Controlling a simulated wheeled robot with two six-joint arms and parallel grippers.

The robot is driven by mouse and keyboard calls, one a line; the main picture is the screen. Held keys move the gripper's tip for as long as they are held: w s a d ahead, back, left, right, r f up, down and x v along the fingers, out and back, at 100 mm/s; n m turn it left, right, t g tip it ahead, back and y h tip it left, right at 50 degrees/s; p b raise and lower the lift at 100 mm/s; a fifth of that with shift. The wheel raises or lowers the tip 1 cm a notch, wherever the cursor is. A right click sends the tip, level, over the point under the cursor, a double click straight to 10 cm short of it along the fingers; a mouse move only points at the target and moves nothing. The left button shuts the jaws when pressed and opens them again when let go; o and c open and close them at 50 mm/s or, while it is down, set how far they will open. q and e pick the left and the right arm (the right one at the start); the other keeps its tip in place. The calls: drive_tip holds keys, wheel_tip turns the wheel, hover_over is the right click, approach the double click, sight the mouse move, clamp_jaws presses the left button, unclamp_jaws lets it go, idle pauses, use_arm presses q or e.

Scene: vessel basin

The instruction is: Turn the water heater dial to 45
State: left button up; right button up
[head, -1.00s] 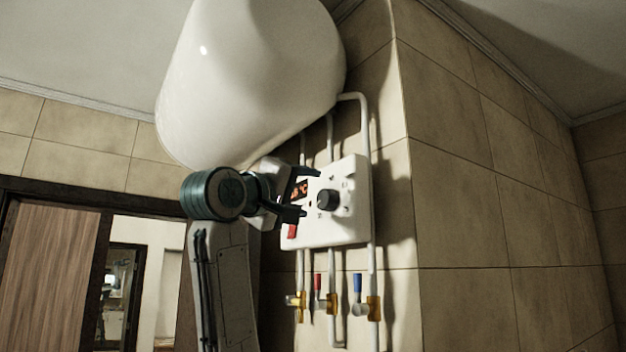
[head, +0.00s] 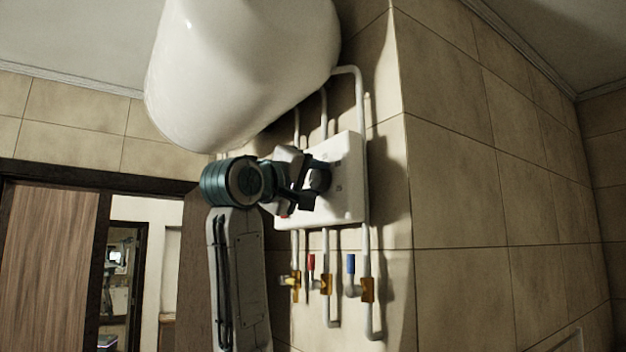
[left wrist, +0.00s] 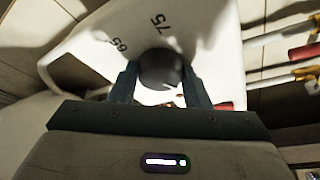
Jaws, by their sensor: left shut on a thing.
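The water heater (head: 245,65) is a large white tank high on the tiled wall. Below it is its white control panel (head: 348,180) with a dark round dial (head: 320,179). My left gripper (head: 318,184) is at the panel with its fingers on either side of the dial, shut on it. In the left wrist view the dial (left wrist: 160,68) sits between the two fingers (left wrist: 158,86). The printed marks 75 and 65 show on the panel (left wrist: 195,40) beyond the dial. The dial's pointer cannot be made out. My right gripper is not in view.
White pipes (head: 366,240) run down the wall beside and below the panel. Valves with a red handle (head: 311,262) and a blue handle (head: 351,263) hang under it. A wall corner stands to the right, a wooden door (head: 45,250) to the left.

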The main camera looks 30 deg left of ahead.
use_arm(q)
drive_tip(key=shift+f+m, duration=0.1)
drive_tip(key=shift+m, duration=0.2)
drive_tip(key=shift+m+b, duration=0.3)
drive_tip(key=shift+b, duration=0.15)
drive_tip(key=m+b, duration=0.1)
drive_tip(key=m+t+h+b, duration=0.1)
drive_tip(key=m, duration=0.1)
drive_tip(key=shift+a+f+m+h, duration=0.1)
drive_tip(key=shift+f+m+h, duration=0.05)
drive_tip(key=shift+m+h, duration=0.15)
drive_tip(key=m+h+b, duration=0.1)
drive_tip(key=m+h, duration=0.1)
drive_tip(key=m, duration=0.1)
drive_tip(key=shift+m, duration=0.4)
drive_tip(key=m+h, duration=0.2)
drive_tip(key=m, duration=0.1)
drive_tip(key=shift+a+m, duration=0.1)
drive_tip(key=shift+m, duration=0.2)
drive_tip(key=shift+m+g+h, duration=0.4)
drive_tip(key=shift+m+h, duration=0.5)
drive_tip(key=shift+m, duration=1)
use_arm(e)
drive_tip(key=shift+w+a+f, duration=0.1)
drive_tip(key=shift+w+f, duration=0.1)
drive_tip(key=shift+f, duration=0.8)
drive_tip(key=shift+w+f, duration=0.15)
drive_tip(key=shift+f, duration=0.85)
use_arm(q)
drive_tip(key=shift+m, duration=0.3)
